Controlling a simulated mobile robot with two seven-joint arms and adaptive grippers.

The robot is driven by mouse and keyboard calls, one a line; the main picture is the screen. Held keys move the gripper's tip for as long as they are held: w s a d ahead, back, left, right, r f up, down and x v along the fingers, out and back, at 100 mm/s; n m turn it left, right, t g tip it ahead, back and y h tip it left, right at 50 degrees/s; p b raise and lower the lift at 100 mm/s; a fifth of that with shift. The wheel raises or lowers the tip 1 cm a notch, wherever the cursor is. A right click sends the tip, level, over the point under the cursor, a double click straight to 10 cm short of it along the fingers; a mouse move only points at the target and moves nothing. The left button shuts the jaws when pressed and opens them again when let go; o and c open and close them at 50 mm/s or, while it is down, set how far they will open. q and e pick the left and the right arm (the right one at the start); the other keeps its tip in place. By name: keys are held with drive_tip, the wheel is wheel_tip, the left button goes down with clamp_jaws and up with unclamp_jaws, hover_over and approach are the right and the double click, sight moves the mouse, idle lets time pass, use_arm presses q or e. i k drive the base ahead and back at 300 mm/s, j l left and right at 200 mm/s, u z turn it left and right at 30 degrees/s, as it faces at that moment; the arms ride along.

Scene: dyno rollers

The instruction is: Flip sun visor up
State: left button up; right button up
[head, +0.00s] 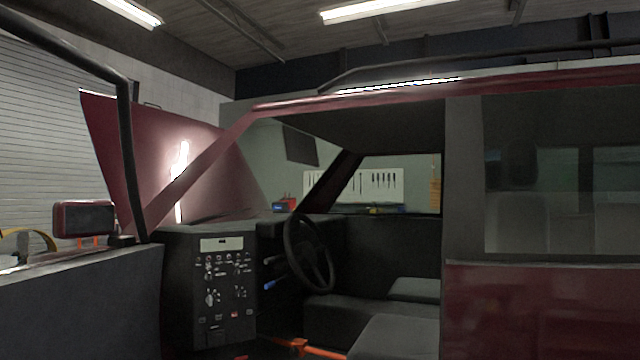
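The sun visor (300,145) is a dark, flat panel inside the vehicle's cab, just below the front roof edge. It hangs down at a slant in front of the windshield, above and near the steering wheel (309,252). Its upper edge is in shadow, so its hinge cannot be made out. Neither of my grippers shows in the head view, and nothing is seen touching the visor.
The dark red vehicle fills the view, its side opening framed by the slanted windshield pillar (205,167) and rear door (542,305). A black control panel (210,290), side mirror (84,219) and open door (75,305) stand left. The opening looks clear.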

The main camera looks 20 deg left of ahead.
sight(300, 147)
drive_tip(key=i+j, duration=0.65)
drive_tip(key=j, duration=0.25)
drive_tip(key=i+j, duration=0.65)
drive_tip(key=j, duration=0.25)
